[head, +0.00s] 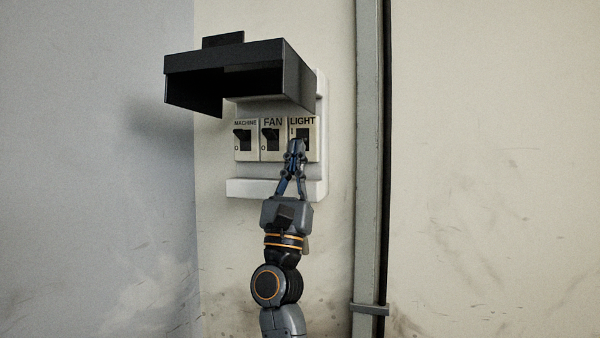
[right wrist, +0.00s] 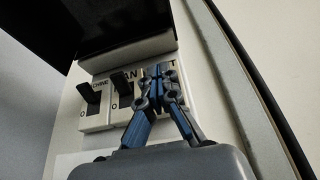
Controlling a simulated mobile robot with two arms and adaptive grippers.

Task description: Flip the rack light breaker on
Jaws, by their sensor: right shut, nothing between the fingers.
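The LIGHT breaker (head: 312,150) is the rightmost of three breakers on a white wall panel (head: 321,100). My right gripper (head: 297,143) is shut and empty, with its fingertips in front of the LIGHT breaker's switch. The fingers hide the lever, so I cannot tell its position or whether they touch it. In the right wrist view the shut fingertips (right wrist: 160,70) cover most of the LIGHT breaker. My left gripper is not in view.
The MACHINE breaker (head: 245,148) and FAN breaker (head: 272,148) sit to the left. A raised black cover (head: 195,63) juts out above them. A vertical metal post (head: 368,200) stands right of the panel. The wall below is clear.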

